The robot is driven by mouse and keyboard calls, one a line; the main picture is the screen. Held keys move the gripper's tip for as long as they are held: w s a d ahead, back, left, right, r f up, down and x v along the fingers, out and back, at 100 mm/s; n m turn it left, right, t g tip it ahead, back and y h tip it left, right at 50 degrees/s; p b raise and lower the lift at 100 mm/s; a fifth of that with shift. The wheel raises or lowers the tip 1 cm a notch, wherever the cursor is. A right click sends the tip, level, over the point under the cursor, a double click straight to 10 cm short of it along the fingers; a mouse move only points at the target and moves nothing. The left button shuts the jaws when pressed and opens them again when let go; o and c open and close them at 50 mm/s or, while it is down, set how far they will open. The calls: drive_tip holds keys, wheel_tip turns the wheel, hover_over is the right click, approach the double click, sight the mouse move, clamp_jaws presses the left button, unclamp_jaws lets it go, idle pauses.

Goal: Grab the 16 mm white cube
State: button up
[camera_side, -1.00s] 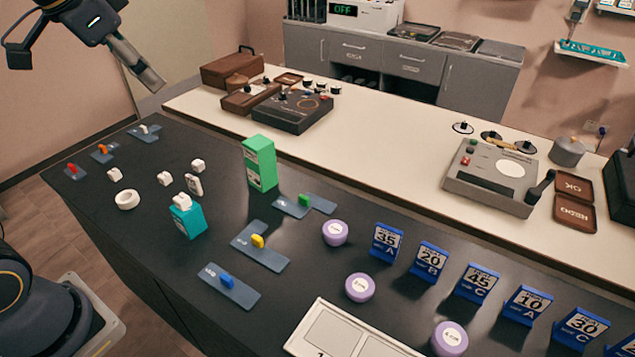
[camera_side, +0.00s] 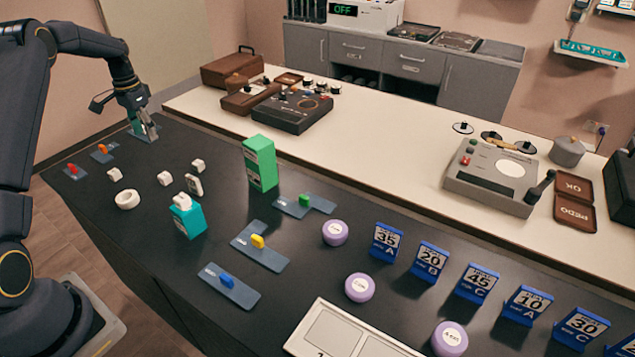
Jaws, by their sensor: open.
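My gripper (camera_side: 148,133) points down at the far left of the dark table, right over a blue-grey plate (camera_side: 137,132). Its jaws are open. The small white piece seen on that plate earlier is mostly hidden by the fingers, and I cannot tell whether they touch it. Other small white blocks stand nearer: one at left (camera_side: 115,174), one in the middle (camera_side: 164,178) and one at right (camera_side: 198,165). I cannot read a size on any of them.
Plates with an orange piece (camera_side: 102,149) and a red piece (camera_side: 73,170) lie left of my gripper. A white ring (camera_side: 127,199), a white tag (camera_side: 194,184), a teal box (camera_side: 188,217) and a green box (camera_side: 260,163) stand nearer. Bare table lies between.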

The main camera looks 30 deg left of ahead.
hover_over(164, 175)
drive_tip(key=f, duration=1)
drive_tip(key=shift+a+f, duration=0.15)
drive_tip(key=shift+a, duration=0.25)
drive_tip(key=f, duration=0.5)
drive_tip(key=shift+d+f, duration=0.1)
drive_tip(key=shift+d, duration=0.2)
drive_tip(key=shift+c, duration=0.4)
drive_tip(key=c, duration=1)
drive_tip(key=shift+o, duration=0.2)
